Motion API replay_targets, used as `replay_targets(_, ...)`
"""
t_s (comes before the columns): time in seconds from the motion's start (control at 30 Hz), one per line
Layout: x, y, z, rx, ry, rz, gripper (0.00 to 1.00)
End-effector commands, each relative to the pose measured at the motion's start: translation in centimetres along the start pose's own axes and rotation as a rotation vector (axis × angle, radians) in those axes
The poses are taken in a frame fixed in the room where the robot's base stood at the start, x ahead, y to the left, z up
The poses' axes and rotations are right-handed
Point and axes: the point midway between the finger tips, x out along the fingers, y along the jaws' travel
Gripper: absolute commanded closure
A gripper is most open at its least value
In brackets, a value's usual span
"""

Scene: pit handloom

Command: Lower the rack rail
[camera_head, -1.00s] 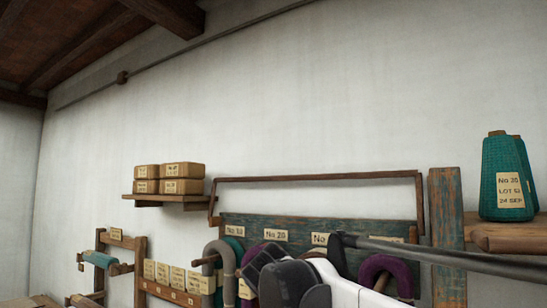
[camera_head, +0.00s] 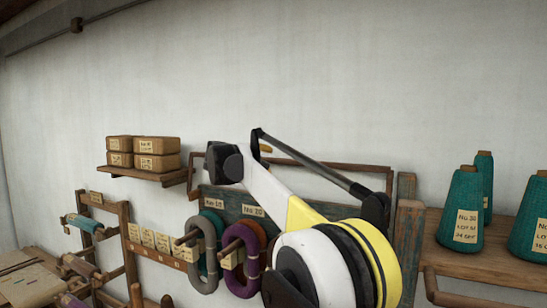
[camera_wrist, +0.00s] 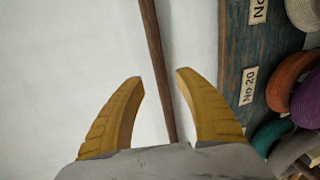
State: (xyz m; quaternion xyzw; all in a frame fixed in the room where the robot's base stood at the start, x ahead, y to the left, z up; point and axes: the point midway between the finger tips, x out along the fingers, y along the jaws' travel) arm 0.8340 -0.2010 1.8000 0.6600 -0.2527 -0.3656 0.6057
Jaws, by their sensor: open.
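The rack rail (camera_head: 352,166) is a thin brown wooden bar on side arms, standing raised above the blue-green hank board (camera_head: 222,198) on the wall. My arm hides part of the rail and board in the head view. In the wrist view the rail (camera_wrist: 154,45) runs from the top edge down between my fingers. My gripper (camera_wrist: 158,76) is open, with its two yellow-brown fingers on either side of the rail. I cannot tell whether either finger touches it. In the head view my gripper is mostly hidden behind my arm.
Yarn hanks (camera_head: 203,255) hang on pegs under number labels. A shelf (camera_head: 150,176) with paper-wrapped blocks is at left. Teal yarn cones (camera_head: 466,212) stand on a shelf at right, beside a weathered post (camera_head: 404,250).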

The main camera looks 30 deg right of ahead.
Motion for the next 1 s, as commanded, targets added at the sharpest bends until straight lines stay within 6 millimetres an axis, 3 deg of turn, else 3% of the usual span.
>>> replay_targets(0.1,2.4,0.2,0.1,0.002,-0.002,-0.001,0.59)
replay_targets(0.3,5.2,0.2,0.1,0.001,-0.001,-0.001,0.59)
replay_targets(0.7,6.1,0.0,0.0,0.001,0.001,-0.001,0.59)
replay_targets(0.83,6.1,0.0,0.0,0.001,0.001,-0.001,0.97)
replay_targets(1.0,6.0,0.0,0.0,0.001,0.001,-0.001,1.0)
